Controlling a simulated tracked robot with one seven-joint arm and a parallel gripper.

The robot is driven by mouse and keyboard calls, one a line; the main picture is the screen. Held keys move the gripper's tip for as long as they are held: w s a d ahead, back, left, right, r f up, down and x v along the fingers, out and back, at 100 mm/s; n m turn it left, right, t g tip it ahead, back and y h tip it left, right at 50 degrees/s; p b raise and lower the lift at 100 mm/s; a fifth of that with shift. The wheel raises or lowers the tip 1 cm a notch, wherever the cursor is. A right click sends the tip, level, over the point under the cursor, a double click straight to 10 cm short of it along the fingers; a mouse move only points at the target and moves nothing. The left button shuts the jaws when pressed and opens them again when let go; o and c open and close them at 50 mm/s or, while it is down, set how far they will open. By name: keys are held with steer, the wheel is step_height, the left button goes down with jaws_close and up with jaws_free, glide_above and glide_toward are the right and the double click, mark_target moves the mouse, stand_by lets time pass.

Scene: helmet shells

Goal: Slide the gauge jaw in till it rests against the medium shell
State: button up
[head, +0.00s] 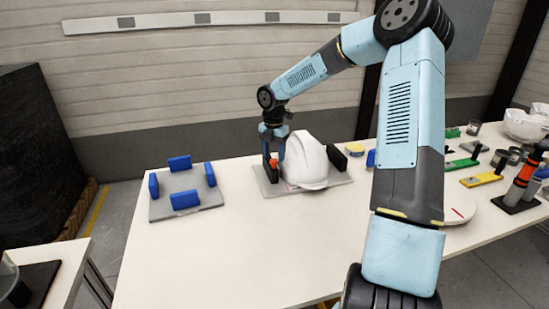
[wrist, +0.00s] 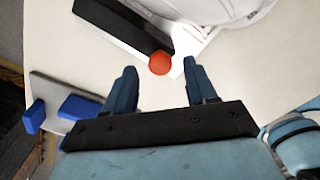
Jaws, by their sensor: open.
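The white helmet shell (head: 305,162) sits on the grey gauge plate (head: 340,180). A fixed-looking black block (head: 337,157) stands at its right. In the wrist view the black gauge jaw (wrist: 125,25) has a red knob (wrist: 160,64) at its near end. A pale strip of plate (wrist: 190,38) shows between the jaw and the shell (wrist: 225,10), so they look apart there. My gripper (wrist: 158,70) is open, with a fingertip on either side of the knob and visible gaps. In the head view my gripper (head: 274,163) is at the shell's left and hides most of the jaw.
A grey plate with several blue blocks (head: 186,199) lies to the left on the white table (head: 225,255). The table's front middle is clear.

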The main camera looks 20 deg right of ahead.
steer(key=shift+f, duration=1.05)
steer(key=shift+c, duration=0.2)
jaws_close()
